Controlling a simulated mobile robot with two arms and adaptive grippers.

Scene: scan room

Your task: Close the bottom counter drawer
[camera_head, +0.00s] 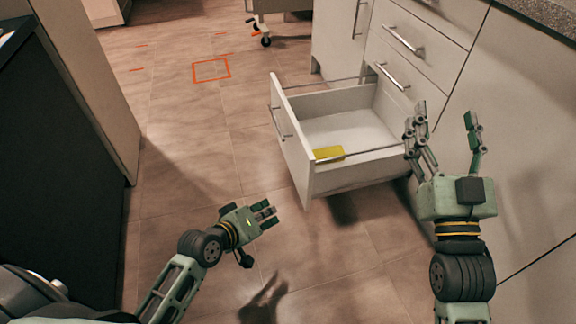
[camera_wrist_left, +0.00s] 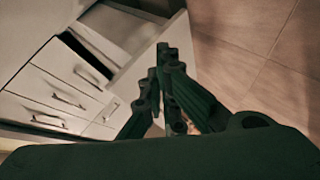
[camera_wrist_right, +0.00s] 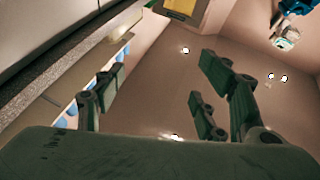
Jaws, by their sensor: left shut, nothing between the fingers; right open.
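The bottom counter drawer (camera_head: 293,148) is pulled far out from the white counter and shows its pale inside. A yellow item (camera_head: 328,153) lies in it near the front. The drawer's bar handle (camera_head: 281,123) is on the front panel, facing left. My left gripper (camera_head: 266,213) is shut and empty, low and to the left of the drawer front, apart from it. In the left wrist view its fingers (camera_wrist_left: 164,75) are together, with a white drawer front behind. My right gripper (camera_head: 444,125) is open and empty, upright at the drawer's right, near the counter front; its fingers (camera_wrist_right: 165,100) are spread.
Closed drawers (camera_head: 402,47) with bar handles sit above the open one. A dark cabinet (camera_head: 62,165) stands on the left. The tiled floor (camera_head: 190,140) between is clear, with an orange marked square (camera_head: 211,69). A wheeled stand (camera_head: 265,40) is at the back.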

